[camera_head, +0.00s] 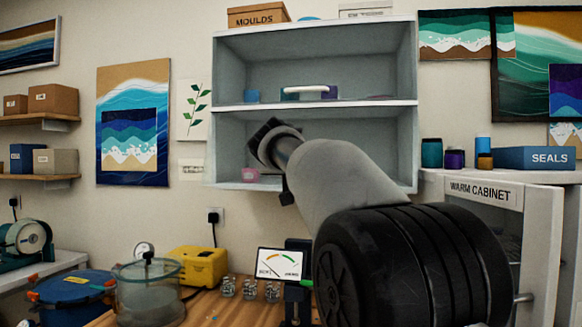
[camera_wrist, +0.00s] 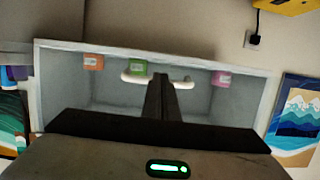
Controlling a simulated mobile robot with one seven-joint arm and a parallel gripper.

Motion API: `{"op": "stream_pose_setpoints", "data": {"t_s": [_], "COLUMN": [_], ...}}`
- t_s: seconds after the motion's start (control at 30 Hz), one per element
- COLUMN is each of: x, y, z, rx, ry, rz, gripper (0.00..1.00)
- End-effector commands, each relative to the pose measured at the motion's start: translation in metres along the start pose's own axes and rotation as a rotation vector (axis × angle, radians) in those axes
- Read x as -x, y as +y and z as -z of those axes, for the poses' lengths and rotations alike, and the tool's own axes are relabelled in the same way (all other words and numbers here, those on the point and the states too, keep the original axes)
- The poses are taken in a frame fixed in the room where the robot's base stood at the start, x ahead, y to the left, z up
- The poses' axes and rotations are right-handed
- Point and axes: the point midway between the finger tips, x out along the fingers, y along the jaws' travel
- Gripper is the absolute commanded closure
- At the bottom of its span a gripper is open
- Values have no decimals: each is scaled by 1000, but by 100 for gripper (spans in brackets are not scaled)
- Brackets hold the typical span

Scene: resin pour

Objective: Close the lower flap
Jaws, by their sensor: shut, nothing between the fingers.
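The wall cabinet (camera_head: 314,104) has two grey compartments, one above the other. The wrist view shows the lower compartment (camera_wrist: 110,98) upside down, with a white bar handle (camera_wrist: 180,83) across its low part. This handle seems to belong to the lower flap. The panel itself cannot be made out; it may be clear and lying across the front. My gripper (camera_wrist: 161,80) is shut and empty, its fingertips overlapping the handle in the picture; contact cannot be told. In the head view my gripper (camera_head: 264,138) is before the lower compartment, and my arm hides much of it.
The upper compartment has a white handle (camera_head: 306,89) near its low edge. Small pink (camera_wrist: 221,79), green (camera_wrist: 138,67) and orange (camera_wrist: 92,62) boxes show in the lower compartment. The warm cabinet (camera_head: 482,192) stands open at right. A glass pot (camera_head: 148,290) stands on the bench below.

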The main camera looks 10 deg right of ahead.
Motion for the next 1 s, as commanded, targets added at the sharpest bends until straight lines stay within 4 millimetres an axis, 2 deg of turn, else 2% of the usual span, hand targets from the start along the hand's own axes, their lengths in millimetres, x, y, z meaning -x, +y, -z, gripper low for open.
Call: {"op": "stream_pose_setpoints", "data": {"t_s": [0.03,0.2,0.4,0.63,1.0], "x": [-11,-37,-58,-68,-70], "y": [0,0,1,0,0], "z": [-4,-8,-10,-11,-11], "rx": [1,0,0,0,0], "ry": [-4,-3,-2,-1,-1], "rz": [-2,-1,-1,-1,0], "gripper": [100,100,100,100,100]}}
